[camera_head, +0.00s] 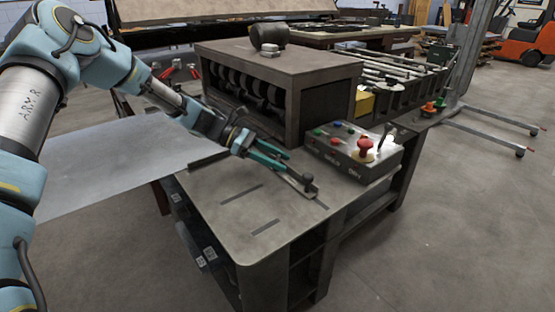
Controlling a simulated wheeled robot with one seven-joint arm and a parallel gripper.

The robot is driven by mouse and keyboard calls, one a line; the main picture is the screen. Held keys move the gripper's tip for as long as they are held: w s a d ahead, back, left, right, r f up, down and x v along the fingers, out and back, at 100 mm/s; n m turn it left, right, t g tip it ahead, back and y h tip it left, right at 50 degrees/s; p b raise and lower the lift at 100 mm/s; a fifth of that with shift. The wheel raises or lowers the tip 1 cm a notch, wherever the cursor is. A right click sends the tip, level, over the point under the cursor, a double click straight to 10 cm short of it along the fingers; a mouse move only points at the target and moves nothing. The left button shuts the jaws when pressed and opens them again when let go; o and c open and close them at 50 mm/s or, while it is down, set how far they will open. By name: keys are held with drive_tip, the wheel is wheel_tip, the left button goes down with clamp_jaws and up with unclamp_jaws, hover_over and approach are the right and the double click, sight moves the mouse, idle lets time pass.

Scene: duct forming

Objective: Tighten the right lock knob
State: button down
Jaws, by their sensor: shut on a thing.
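My gripper (284,164), with teal fingers, reaches in from the left and points down to the right, low over the grey metal table (225,205). Its fingertips are shut at the right end of a dark guide bar (299,184) that lies on the table. The right lock knob is between or just behind the fingertips; it is too small and too covered to make out. The bar's left part shows behind the gripper (208,160). How tight the knob is cannot be seen.
A dark roller machine (320,85) stands close behind my gripper. A control box (355,153) with coloured buttons and a red stop knob (365,145) sits to the right. A flat metal sheet (110,160) extends left. The table's front has slots and is clear.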

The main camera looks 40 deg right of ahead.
drive_tip(key=m+g+y+b, duration=0.2)
drive_tip(key=m+y, duration=0.2)
drive_tip(key=shift+f+y, duration=0.15)
drive_tip(key=shift+y, duration=0.25)
drive_tip(key=shift+m+g+y+b, duration=0.3)
drive_tip(key=shift+m+y+b, duration=0.75)
drive_tip(key=shift+m+y, duration=0.95)
drive_tip(key=shift+c, duration=1.2)
unclamp_jaws()
drive_tip(key=shift+r, duration=0.2)
